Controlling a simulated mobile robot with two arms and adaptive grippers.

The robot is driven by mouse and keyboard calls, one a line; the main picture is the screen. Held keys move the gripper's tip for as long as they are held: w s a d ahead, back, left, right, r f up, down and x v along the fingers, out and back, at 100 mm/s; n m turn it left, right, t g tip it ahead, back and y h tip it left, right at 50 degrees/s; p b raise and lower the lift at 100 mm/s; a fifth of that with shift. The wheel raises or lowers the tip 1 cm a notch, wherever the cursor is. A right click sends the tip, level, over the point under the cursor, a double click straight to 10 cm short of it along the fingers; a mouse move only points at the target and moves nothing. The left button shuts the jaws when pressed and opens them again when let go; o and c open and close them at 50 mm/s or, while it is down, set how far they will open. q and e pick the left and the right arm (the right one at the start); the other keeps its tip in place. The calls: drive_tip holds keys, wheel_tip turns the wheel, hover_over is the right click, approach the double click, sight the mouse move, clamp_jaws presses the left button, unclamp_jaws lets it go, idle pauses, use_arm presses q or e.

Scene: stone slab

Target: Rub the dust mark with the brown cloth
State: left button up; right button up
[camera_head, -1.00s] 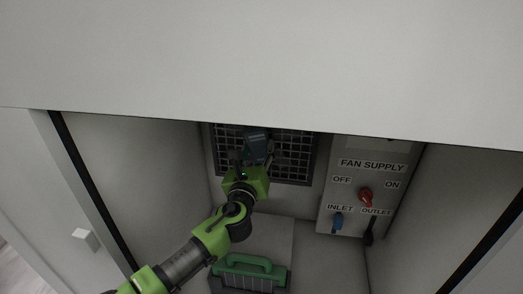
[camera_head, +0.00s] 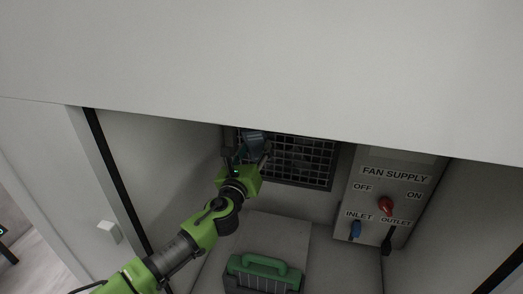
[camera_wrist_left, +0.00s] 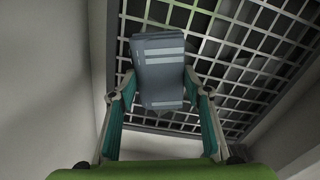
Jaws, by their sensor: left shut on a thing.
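No brown cloth and no dust mark can be made out in either view. My left gripper (camera_head: 246,163) is inside a pale recess, in front of the left part of a dark wall grille (camera_head: 300,160). It is shut on a blue-grey block-like object (camera_head: 254,142) with paler bands. In the left wrist view the object (camera_wrist_left: 160,72) sits between the two teal-padded fingers, with the grille (camera_wrist_left: 255,50) behind it. I cannot tell whether the object touches the grille. My right gripper is not in view.
A grey panel marked FAN SUPPLY (camera_head: 372,190) stands right of the grille, with a red knob (camera_head: 385,206) and a blue knob (camera_head: 356,229). A green-handled unit (camera_head: 264,271) is low in front. A large white surface (camera_head: 260,70) overhangs the recess.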

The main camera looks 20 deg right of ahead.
use_arm(q)
drive_tip(key=shift+s+a+p, duration=0.25)
drive_tip(key=shift+s+p, duration=0.25)
drive_tip(key=shift+p, duration=0.05)
drive_tip(key=shift+v, duration=2.45)
drive_tip(key=v, duration=0.3)
